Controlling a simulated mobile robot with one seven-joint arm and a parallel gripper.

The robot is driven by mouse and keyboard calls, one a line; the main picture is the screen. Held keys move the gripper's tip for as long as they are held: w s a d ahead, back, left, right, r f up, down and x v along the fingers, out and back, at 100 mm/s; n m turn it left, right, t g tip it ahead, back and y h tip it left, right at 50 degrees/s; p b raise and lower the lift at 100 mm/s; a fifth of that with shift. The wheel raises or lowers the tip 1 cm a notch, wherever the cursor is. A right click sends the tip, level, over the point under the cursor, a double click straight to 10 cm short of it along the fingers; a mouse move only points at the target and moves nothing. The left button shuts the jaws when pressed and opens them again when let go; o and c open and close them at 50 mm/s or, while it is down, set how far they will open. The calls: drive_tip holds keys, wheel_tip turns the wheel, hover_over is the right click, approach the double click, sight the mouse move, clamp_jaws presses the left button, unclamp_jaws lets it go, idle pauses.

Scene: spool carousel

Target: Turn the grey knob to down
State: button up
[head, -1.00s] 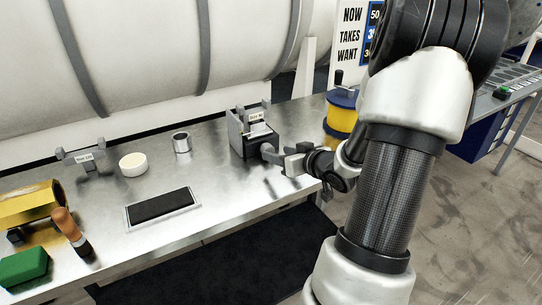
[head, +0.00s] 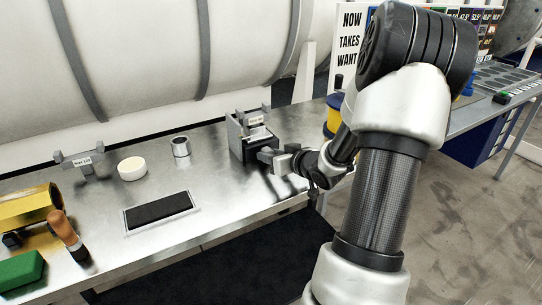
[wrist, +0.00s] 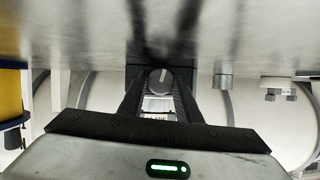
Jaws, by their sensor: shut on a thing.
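The grey knob (wrist: 160,78) is round with a pale line across its face. It sits on the front of a dark box (head: 247,150) with grey brackets at the back of the metal table. My gripper (head: 273,158) reaches it from the right in the head view and is shut on it. In the wrist view, the two dark fingers run to either side of the knob. In the head view the gripper hides most of the knob, and the label above it is too small to read.
On the table (head: 105,222) are a white round tub (head: 132,168), a metal cup (head: 180,146), a small grey bracket (head: 85,163), a black pad (head: 158,209), an orange-handled tool (head: 64,232), a gold cylinder (head: 25,205) and a green block (head: 20,270). A yellow spool (head: 333,120) stands behind my arm.

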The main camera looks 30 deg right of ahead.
drive_tip(key=shift+a+f+n+h+b, duration=0.15)
drive_tip(key=shift+f+n+h+b, duration=0.2)
drive_tip(key=shift+b, duration=0.75)
drive_tip(key=shift+n+h+b, duration=0.25)
drive_tip(key=shift+n+b, duration=0.1)
drive_tip(key=shift+b, duration=0.25)
drive_tip(key=shift+r+n+b, duration=0.25)
drive_tip(key=shift+n+b, duration=0.05)
drive_tip(key=shift+b, duration=0.1)
drive_tip(key=o, duration=1.1)
drive_tip(key=shift+r, duration=0.1)
drive_tip(key=shift+c, duration=0.2)
